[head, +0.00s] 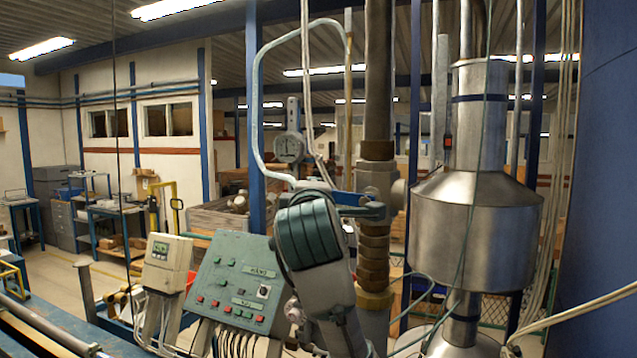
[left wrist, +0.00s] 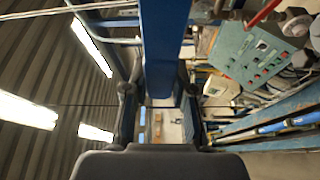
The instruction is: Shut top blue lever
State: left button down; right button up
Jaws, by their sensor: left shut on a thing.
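The top blue lever (head: 362,211) is in the middle of the head view, beside the vertical pipe with brass-coloured fittings. It lies roughly level, and its left part is hidden behind my left wrist. In the left wrist view, the blue lever (left wrist: 165,45) runs as a wide blue bar between the dark fingers of my left gripper (left wrist: 158,105). The gripper is shut on it. In the head view my grey and teal wrist covers the fingers. My right gripper is in neither view.
A green control panel (head: 232,283) and a beige meter box (head: 167,263) stand left of my arm. A round gauge (head: 290,148) and a bent grey pipe (head: 256,110) are above. A large metal vessel (head: 477,225) stands at right, with loose cables near it.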

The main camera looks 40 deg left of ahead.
pick_arm(q)
jog(key=shift+w+f+n, duration=0.1)
jog(key=shift+f+n, duration=0.4)
jog(key=shift+f, duration=0.15)
jog(key=shift+a+g, duration=0.1)
jog(key=shift+g, duration=0.2)
jog(key=c, duration=0.9)
grip_release()
jog(key=shift+s+r, duration=0.1)
jog(key=shift+s, duration=0.1)
jog(key=v, duration=1.1)
jog(key=shift+s+d, duration=0.1)
jog(key=shift+d, duration=0.35)
jog(key=shift+a, duration=0.25)
